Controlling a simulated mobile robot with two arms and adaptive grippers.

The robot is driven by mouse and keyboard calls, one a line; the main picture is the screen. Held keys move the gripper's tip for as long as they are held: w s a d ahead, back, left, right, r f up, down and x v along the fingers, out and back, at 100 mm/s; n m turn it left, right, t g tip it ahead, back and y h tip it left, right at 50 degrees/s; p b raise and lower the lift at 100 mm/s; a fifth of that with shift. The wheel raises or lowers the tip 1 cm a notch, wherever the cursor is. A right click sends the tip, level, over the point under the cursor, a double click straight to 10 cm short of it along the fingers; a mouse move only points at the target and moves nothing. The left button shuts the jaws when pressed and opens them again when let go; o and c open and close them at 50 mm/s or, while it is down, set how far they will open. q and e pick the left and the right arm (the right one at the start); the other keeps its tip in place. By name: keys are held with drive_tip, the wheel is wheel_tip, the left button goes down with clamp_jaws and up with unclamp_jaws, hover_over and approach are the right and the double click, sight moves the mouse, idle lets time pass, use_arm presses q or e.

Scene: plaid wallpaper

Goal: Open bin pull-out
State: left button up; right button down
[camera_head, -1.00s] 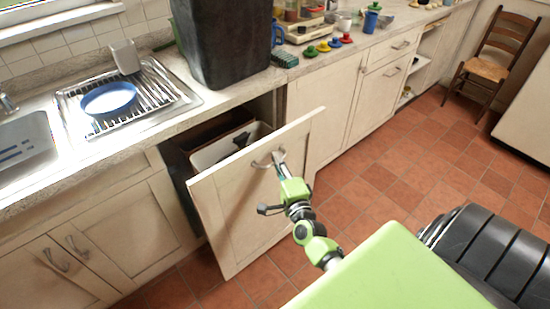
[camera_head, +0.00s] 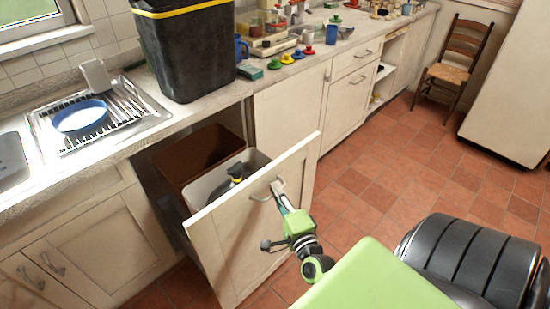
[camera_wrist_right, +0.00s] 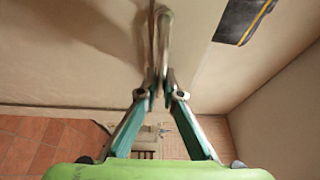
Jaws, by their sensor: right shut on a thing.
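The bin pull-out stands well out from the cabinet, with its cream front panel (camera_head: 240,235) facing my base. Behind the panel a brown bin (camera_head: 195,150) and a white bin (camera_head: 215,178) show, with a dark bottle-like thing (camera_head: 235,172) in the white one. My right gripper (camera_head: 278,188) is shut on the panel's metal handle (camera_head: 259,197). In the right wrist view the fingers (camera_wrist_right: 162,75) close together around the handle (camera_wrist_right: 152,25). My left gripper is not in view.
A black bin with a yellow band (camera_head: 190,60) stands on the counter above. Closed cabinets flank the pull-out.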

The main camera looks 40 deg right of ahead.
drive_tip(key=c, duration=2.2)
unclamp_jaws()
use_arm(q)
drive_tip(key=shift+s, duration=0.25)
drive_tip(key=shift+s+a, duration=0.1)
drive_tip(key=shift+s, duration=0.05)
use_arm(e)
drive_tip(key=shift+s, duration=0.1)
drive_tip(key=v, duration=1.1)
drive_tip(key=shift+s+a, duration=0.2)
drive_tip(key=shift+s, duration=0.15)
